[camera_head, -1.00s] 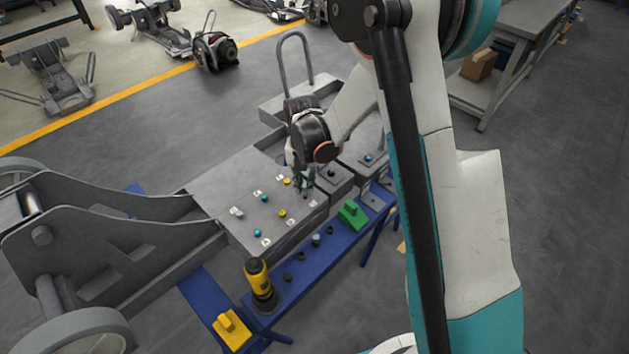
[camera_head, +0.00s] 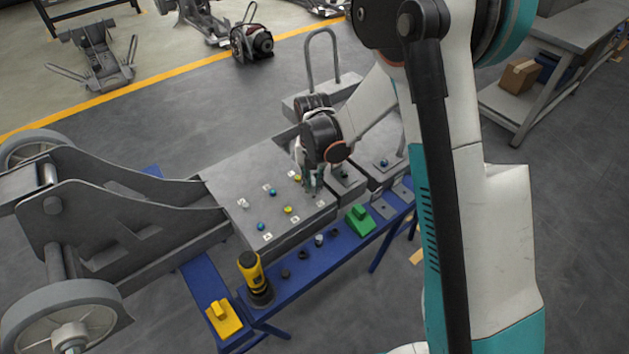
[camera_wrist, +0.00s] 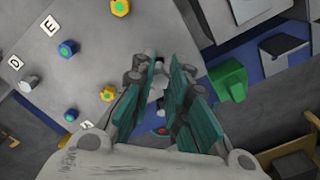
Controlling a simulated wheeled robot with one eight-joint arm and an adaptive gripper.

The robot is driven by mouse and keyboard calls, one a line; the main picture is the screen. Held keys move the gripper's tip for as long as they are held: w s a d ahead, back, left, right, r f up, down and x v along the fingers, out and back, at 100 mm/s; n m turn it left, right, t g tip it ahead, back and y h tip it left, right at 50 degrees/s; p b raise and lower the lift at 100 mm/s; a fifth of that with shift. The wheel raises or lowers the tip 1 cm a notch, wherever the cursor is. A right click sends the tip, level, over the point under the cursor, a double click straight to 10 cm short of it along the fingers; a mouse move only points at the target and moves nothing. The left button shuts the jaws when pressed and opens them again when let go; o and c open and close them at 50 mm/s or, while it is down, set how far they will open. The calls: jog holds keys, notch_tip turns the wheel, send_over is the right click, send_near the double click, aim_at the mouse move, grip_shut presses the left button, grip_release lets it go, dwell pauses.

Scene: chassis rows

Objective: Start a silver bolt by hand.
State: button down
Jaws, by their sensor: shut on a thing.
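My gripper (camera_head: 313,188) is low over the right part of the grey chassis plate (camera_head: 229,176). In the wrist view its teal fingers (camera_wrist: 163,88) are closed around a small silver bolt (camera_wrist: 157,92), which is partly hidden between them. I cannot tell whether the bolt's tip touches the plate. Yellow bolts (camera_head: 297,178) (camera_head: 287,210) and blue bolts (camera_head: 272,192) (camera_head: 261,226) stand in the plate beside small lettered labels. A silver bolt head (camera_head: 243,203) stands at the plate's left.
A blue bench (camera_head: 335,258) along the plate's near side carries a yellow-black power tool (camera_head: 255,280), a green block (camera_head: 360,218), a yellow block (camera_head: 223,317) and small dark pieces (camera_head: 285,273). Chassis arms and a wheel (camera_head: 65,315) are at left.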

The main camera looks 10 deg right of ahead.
jog(key=shift+f+b, duration=0.85)
jog(key=shift+f, duration=0.05)
dwell(0.7)
jog(key=shift+f, duration=0.2)
dwell(0.4)
jog(key=shift+f, duration=0.35)
jog(key=shift+f, duration=0.25)
jog(key=m, duration=0.4)
jog(key=shift+d, duration=0.1)
jog(key=shift+m, duration=0.6)
